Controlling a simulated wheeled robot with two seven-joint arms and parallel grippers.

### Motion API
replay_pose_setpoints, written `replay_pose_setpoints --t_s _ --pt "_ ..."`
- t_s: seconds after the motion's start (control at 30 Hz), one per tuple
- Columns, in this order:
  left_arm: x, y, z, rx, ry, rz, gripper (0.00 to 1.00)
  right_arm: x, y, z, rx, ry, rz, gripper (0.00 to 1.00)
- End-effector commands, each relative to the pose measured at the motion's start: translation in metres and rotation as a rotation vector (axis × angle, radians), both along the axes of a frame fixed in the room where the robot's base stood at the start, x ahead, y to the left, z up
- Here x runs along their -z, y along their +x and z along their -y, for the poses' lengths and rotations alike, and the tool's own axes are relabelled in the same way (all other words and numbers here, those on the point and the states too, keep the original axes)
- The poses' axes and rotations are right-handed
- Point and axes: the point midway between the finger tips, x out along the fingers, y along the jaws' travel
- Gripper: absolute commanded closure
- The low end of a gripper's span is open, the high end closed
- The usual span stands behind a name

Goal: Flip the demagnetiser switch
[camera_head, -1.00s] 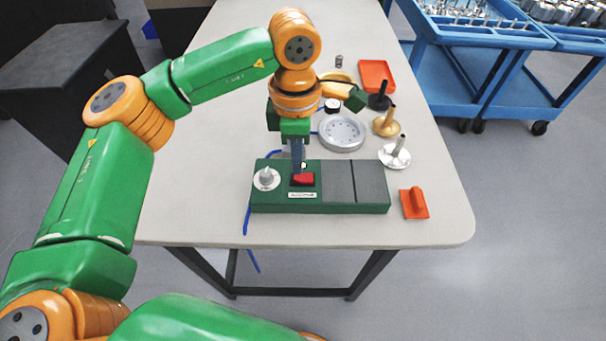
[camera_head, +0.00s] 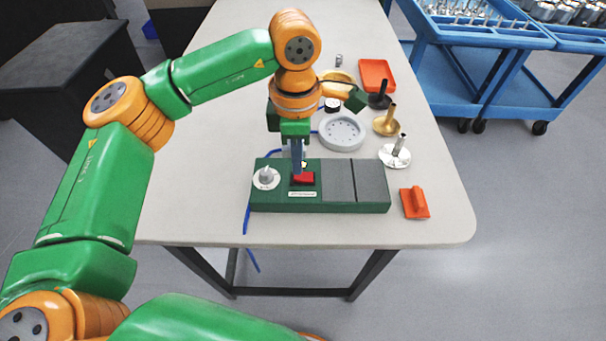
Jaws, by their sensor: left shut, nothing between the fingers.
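The demagnetiser is a green box (camera_head: 320,198) near the table's front edge, with two dark grey plates on its right half. Its red switch (camera_head: 304,179) sits on the left half, beside a white dial with a grey knob (camera_head: 266,177). My left gripper (camera_head: 297,172) points down, shut and empty, with its fingertips at the back edge of the red switch. The fingertips hide part of the switch, and I cannot tell whether they touch it. My right gripper is not in view.
Right of the box lies an orange part (camera_head: 414,203). Behind it stand a silver flanged part (camera_head: 395,153), a brass one (camera_head: 386,122), a dark one (camera_head: 380,98), a grey round housing (camera_head: 342,133) and an orange tray (camera_head: 377,75). The table's left side (camera_head: 190,190) is clear.

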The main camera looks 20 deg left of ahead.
Motion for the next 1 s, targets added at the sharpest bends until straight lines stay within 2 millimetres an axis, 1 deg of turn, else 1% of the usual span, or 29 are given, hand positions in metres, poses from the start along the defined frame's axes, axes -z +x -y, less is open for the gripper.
replay_pose_setpoints --t_s 1.0 --pt "0.016 0.0 0.0 0.0 0.0 0.0 1.0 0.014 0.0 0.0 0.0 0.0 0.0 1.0"
